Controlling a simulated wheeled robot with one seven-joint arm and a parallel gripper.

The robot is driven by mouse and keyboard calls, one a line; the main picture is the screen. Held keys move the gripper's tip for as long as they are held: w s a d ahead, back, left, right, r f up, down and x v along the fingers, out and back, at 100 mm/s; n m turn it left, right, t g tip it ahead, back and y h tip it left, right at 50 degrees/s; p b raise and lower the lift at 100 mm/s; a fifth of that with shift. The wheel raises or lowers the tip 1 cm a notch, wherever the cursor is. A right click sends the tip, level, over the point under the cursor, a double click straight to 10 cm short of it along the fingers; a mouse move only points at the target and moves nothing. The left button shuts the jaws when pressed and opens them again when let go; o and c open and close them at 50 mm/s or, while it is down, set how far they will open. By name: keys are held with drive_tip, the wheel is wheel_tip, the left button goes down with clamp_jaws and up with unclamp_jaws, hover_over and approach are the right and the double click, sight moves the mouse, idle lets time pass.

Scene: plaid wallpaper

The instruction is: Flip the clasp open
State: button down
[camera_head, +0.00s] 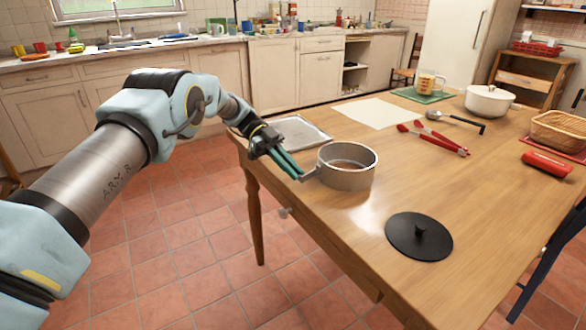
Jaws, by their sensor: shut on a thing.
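A round grey metal cake tin (348,181) with a brownish inside stands upright near the left edge of the wooden table. Its clasp (311,174) is a small metal piece on the tin's left side, facing my arm. My gripper (299,176) reaches in from the left with its green fingers close together. The fingertips are shut on the clasp. The fingers partly hide the clasp, and its exact angle is too small to tell.
A black round lid (419,245) lies in front of the tin. A metal tray (304,133) lies behind my gripper. Red tongs (437,141), a ladle (457,121) and a white pot (489,104) are farther back. Bare wood (450,190) lies right of the tin.

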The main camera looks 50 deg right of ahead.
drive_tip(key=shift+w+d+m+y+p, duration=0.2)
drive_tip(key=shift+d+m+y+p, duration=0.1)
drive_tip(key=shift+m+y, duration=0.35)
drive_tip(key=c, duration=0.9)
unclamp_jaws()
